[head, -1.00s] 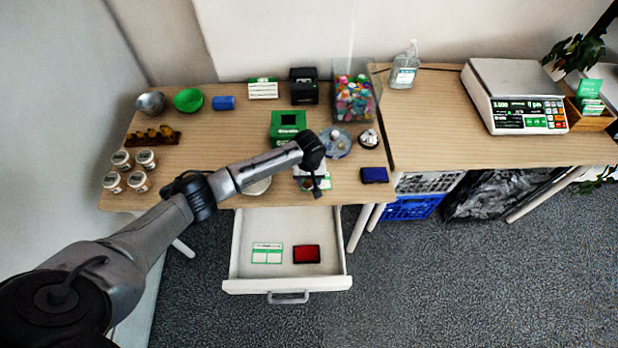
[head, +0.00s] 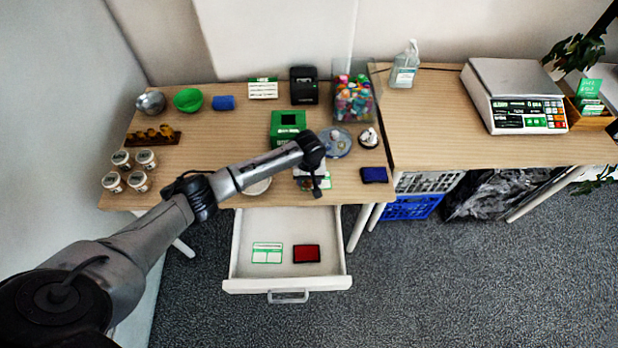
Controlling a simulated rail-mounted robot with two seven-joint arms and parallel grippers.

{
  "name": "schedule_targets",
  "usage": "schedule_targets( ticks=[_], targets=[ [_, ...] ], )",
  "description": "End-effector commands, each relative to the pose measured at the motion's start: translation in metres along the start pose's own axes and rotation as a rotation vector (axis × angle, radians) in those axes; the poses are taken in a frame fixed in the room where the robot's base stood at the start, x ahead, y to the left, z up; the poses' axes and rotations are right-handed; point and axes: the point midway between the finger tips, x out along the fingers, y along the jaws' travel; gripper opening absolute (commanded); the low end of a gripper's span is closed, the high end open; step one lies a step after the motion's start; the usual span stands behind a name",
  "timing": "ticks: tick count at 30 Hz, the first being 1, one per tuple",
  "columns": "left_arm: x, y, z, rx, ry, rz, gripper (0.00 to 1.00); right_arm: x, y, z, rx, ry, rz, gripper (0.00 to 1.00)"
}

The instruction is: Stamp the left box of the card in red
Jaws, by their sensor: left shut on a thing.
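A card with green outlines (head: 267,253) lies flat in the open drawer, with boxes side by side on its lower part. A red ink pad (head: 306,254) lies to its right in the drawer. A blue ink pad (head: 374,175) lies on the table near the front edge. My left gripper (head: 317,189) is over the table's front edge, behind the drawer. It is shut on a small dark thing that seems to be the stamp, mostly hidden by the gripper. A white and green paper (head: 325,184) lies partly hidden beneath it. My right gripper is out of view.
The white drawer (head: 245,284) is pulled out below the table, with bare room around its contents. A green box (head: 288,124), a blue-grey dish (head: 336,143) and a clear bin of colourful things (head: 354,99) stand behind the gripper. Several lidded jars (head: 121,160) stand at left.

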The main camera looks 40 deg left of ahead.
Motion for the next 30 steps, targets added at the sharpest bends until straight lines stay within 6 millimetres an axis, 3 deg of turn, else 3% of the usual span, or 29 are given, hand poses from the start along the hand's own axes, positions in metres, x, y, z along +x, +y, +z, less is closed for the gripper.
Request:
schedule_targets(
  ticks=[30],
  targets=[
    [0.0024, -0.0006, 0.0012, 0.000, -0.002, -0.002, 0.37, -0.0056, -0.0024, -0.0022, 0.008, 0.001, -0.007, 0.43]
  ],
)
